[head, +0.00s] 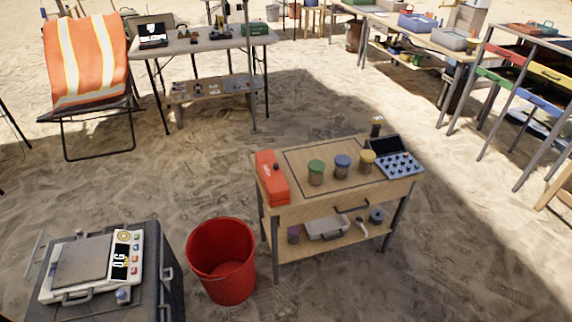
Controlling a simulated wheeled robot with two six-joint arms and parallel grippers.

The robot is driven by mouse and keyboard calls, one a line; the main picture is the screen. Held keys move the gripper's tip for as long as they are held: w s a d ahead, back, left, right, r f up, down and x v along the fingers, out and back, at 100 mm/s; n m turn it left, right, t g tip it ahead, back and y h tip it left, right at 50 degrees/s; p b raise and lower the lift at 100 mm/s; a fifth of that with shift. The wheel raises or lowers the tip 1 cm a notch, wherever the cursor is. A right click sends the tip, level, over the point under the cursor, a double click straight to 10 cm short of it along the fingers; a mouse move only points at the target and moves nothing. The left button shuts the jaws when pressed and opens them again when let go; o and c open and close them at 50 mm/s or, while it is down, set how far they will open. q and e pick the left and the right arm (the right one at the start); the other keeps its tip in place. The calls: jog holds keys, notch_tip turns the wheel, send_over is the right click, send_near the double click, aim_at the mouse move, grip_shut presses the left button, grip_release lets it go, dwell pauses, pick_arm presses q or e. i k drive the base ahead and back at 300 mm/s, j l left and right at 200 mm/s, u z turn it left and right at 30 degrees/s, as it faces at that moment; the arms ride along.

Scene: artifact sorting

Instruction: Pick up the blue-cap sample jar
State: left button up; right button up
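The blue-cap sample jar (342,166) stands upright on the top of a small wooden table (290,212) right of the picture's middle. It is in the middle of a row of three jars. A green-cap jar (316,173) stands to its left and a yellow-cap jar (366,162) to its right, with small gaps between them. Neither my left gripper nor my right gripper shows in the head view.
A red case (271,178) and a blue-grey panel with knobs (402,165) flank the jars. A red bucket (222,262) and a scale on a dark case (84,270) stand front left. Open sand lies behind the table. Longer tables stand farther back.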

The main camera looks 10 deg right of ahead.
aim_at(341, 173)
jog(key=i+l+u, duration=0.2)
jog(key=l+u, duration=0.3)
jog(key=l, duration=0.2)
jog(key=i+l+u, duration=0.1)
jog(key=l+u, duration=0.4)
jog(key=l, duration=0.3)
jog(key=l+u, duration=0.5)
jog(key=l, duration=0.25)
